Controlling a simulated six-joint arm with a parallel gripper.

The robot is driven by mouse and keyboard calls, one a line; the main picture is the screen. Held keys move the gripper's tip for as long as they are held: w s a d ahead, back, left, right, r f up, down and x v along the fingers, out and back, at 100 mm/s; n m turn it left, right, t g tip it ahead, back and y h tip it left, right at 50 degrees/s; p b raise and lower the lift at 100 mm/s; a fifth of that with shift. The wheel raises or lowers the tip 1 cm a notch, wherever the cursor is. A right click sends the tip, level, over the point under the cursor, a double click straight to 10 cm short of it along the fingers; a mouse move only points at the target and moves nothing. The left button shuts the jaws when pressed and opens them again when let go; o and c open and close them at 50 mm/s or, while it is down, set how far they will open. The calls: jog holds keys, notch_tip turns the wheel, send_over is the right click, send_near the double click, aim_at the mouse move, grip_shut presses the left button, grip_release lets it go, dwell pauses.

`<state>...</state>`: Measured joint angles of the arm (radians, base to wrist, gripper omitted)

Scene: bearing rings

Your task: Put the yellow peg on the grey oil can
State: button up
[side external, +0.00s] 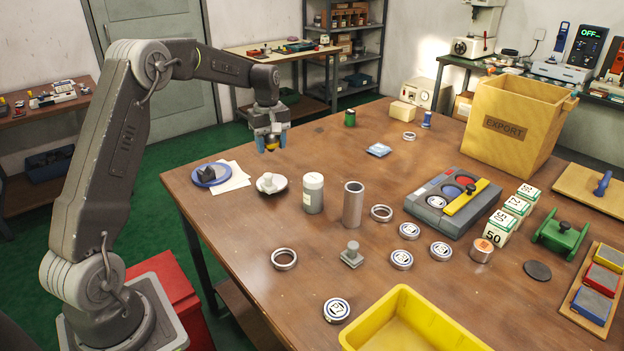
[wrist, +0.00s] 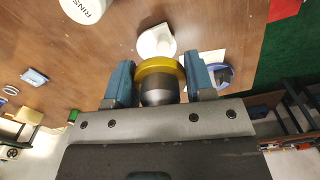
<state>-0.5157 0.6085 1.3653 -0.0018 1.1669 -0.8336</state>
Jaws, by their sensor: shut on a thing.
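My gripper (side external: 270,143) is above the back left part of the table, its blue fingers shut on the yellow peg (side external: 271,146). In the wrist view the peg (wrist: 160,66) shows a yellow round part, with a dark grey rounded part between the fingers (wrist: 160,85). A grey can (side external: 313,196) with a pale label stands upright nearer the side camera, right of and apart from my gripper. It seems to be the oil can. In the wrist view the can (wrist: 84,8) is cut off at the top edge, with the letters "RINS" showing.
A blue dish (side external: 222,178) with a dark piece lies farther left. An open metal tube (side external: 353,205) stands right of the can. Table behind the can is mostly clear.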

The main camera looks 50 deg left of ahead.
jog(key=shift+w+a+r, duration=0.2)
jog(key=shift+a+r, duration=0.15)
jog(key=shift+r, duration=0.2)
jog(key=shift+w+a+r, duration=0.2)
jog(key=shift+a+r, duration=0.1)
jog(key=shift+r, duration=0.2)
jog(key=shift+w+d, duration=0.1)
jog(key=shift+w, duration=0.1)
send_over(314, 178)
notch_tip(314, 178, down, 6)
jog(key=shift+f, duration=2.25)
jog(key=shift+f, duration=0.15)
jog(key=o, duration=1.1)
jog(key=shift+f, duration=0.1)
jog(key=shift+o, duration=0.2)
